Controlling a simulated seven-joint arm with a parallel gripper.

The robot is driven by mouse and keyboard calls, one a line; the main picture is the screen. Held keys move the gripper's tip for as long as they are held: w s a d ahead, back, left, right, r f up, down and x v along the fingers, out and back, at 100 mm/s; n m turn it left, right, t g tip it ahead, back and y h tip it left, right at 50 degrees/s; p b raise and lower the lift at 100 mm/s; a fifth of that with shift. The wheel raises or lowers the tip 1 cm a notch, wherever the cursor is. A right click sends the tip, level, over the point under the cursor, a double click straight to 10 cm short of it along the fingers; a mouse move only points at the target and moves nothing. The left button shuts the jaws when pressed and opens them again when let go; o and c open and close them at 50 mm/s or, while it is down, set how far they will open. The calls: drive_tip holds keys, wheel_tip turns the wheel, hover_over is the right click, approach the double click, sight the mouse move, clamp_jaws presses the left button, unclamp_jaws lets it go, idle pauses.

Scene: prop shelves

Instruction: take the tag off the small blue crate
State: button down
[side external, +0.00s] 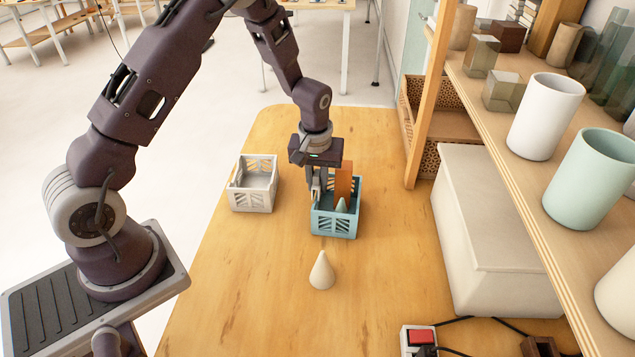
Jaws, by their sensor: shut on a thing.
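The small blue crate (334,222) stands on the wooden table. An upright orange-brown block (344,180) and a teal cone (341,206) are inside it. My gripper (319,190) points down at the crate's left rim, with its fingers shut. A small pale piece (316,188), which looks like the tag, is between or beside the fingers. It is too small to tell whether it still touches the crate. The fingers partly hide the crate's back left corner.
A white crate (252,198) stands to the left of the blue one. A cream cone (322,271) stands in front. A large pale box (490,235) and a shelf with cups (546,115) bound the right side. The table's front left is clear.

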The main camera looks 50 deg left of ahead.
sight(318, 170)
drive_tip(key=shift+r, duration=0.1)
drive_tip(key=shift+r, duration=1.2)
drive_tip(key=shift+r, duration=0.1)
drive_tip(key=shift+r, duration=1.9)
